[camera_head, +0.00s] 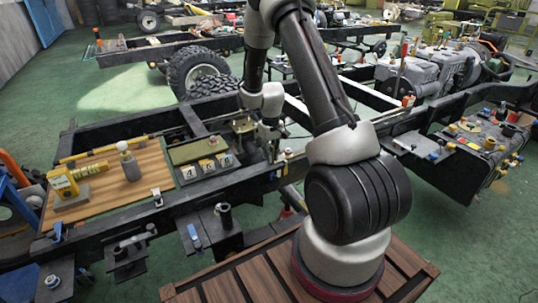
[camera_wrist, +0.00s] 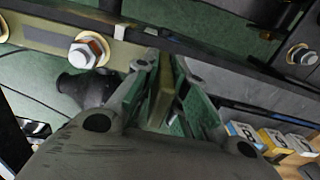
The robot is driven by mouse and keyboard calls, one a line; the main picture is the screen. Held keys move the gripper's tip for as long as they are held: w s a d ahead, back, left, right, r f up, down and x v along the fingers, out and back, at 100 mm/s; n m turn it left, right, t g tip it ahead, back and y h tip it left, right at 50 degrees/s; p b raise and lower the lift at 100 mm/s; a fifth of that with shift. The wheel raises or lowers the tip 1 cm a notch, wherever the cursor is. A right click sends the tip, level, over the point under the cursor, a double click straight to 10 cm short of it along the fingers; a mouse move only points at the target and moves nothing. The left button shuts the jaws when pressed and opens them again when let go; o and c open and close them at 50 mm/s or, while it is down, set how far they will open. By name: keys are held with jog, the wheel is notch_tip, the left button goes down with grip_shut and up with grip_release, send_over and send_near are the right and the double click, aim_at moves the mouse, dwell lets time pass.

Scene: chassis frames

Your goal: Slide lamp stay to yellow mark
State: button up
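My gripper (camera_wrist: 166,95) points at the chassis rail, its two green-padded fingers on either side of an upright olive strip, which looks like the lamp stay (camera_wrist: 161,92). Narrow gaps seem to show between the strip and the pads, so the fingers look open around it. In the head view my gripper (camera_head: 268,145) is low over the near chassis frame, and my arm partly hides the spot. The stay cannot be made out clearly there.
A bolt with a copper-coloured washer (camera_wrist: 88,50) sits left of the fingers. A wooden board (camera_head: 105,198) holds a yellow tool (camera_head: 72,180) and a grey bottle (camera_head: 129,163).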

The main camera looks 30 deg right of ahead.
jog(key=shift+o, duration=1.1)
notch_tip(320, 180, up, 12)
jog(key=shift+r, duration=0.1)
